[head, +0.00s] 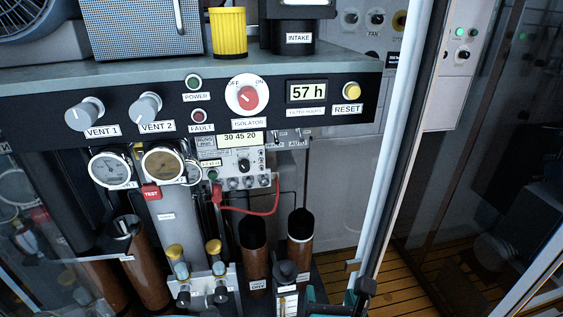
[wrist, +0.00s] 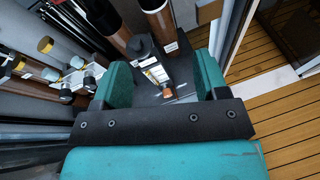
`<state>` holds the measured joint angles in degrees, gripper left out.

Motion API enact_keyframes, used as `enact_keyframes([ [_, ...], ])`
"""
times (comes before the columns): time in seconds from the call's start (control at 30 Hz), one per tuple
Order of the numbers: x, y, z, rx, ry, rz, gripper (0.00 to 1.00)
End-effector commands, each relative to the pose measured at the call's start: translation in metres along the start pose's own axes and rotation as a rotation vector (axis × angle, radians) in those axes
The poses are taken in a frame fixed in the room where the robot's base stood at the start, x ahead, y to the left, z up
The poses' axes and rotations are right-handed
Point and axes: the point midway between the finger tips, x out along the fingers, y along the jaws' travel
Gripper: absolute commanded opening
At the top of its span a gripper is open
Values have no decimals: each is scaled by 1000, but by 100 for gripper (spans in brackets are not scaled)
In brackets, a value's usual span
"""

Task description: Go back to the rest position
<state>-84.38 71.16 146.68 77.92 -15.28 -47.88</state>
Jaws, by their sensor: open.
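My gripper (wrist: 162,85) is open in the wrist view, with its two teal fingers spread apart. Between and beyond the fingers stands a small grey device (wrist: 148,58) with a white label and a dark round top. I cannot tell whether either finger touches it. In the head view the same device (head: 287,290) stands at the bottom centre, and teal parts of my gripper (head: 318,304) show at the bottom edge beside it. Most of the gripper is out of that frame.
Above is a panel with a red isolator knob (head: 247,97), vent knobs and gauges. A red cable (head: 262,212) hangs below it. Brown cylinders (head: 300,240) and yellow-capped valves (head: 213,247) stand close by. A glass door frame (head: 395,150) is at the right, with wooden floor (head: 420,280) beyond.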

Motion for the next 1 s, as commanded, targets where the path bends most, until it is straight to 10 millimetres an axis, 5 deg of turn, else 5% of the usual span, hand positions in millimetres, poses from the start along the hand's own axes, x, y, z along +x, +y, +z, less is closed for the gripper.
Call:
enact_keyframes([
  [0.27, 7, -25, 13, 212, 28, -167, 67],
  [0.57, 6, -69, 25, 636, 89, -502, 67],
  [0.8, -21, -95, 34, 1214, 201, -946, 67],
  [1.0, -57, -80, 63, 1662, 362, -1255, 67],
])
